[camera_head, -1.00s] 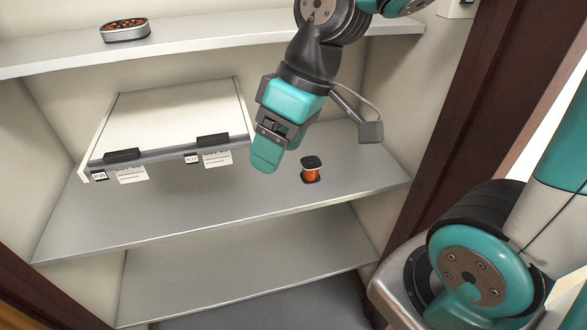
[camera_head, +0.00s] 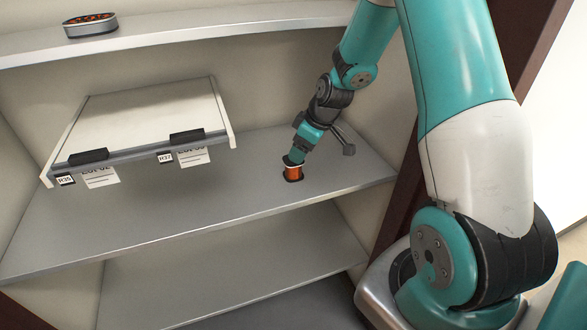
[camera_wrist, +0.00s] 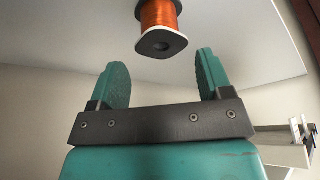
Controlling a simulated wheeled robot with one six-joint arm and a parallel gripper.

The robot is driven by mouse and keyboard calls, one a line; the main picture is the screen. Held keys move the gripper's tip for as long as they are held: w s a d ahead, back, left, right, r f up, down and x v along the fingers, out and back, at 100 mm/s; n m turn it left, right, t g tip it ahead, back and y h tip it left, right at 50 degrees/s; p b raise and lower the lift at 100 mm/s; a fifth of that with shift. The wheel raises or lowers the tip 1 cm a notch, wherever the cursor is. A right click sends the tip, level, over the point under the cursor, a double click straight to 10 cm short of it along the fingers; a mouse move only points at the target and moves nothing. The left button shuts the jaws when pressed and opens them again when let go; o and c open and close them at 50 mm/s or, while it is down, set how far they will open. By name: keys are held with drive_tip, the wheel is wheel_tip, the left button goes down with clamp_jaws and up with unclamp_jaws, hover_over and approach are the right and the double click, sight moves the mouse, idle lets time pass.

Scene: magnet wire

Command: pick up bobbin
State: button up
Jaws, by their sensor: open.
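The bobbin (camera_head: 292,173) stands upright on the middle shelf, to the right of the drawer unit. It has dark end flanges and orange copper wire around its core. My gripper (camera_head: 294,160) is at the bobbin's top in the head view, and its fingertips partly hide the upper flange. In the wrist view the bobbin (camera_wrist: 160,25) shows beyond the fingertips, roughly centred between them. My gripper (camera_wrist: 160,75) is open there, with nothing between its two teal fingers.
A white drawer unit (camera_head: 150,115) with two labelled fronts is on the left. The middle shelf (camera_head: 120,225) is bare around the bobbin. A tin of small orange things (camera_head: 90,25) sits on the top shelf (camera_head: 200,33). The lower shelf (camera_head: 200,280) is empty.

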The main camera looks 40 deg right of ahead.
sight(293, 164)
drive_tip(key=x, duration=0.7)
drive_tip(key=c, duration=0.7)
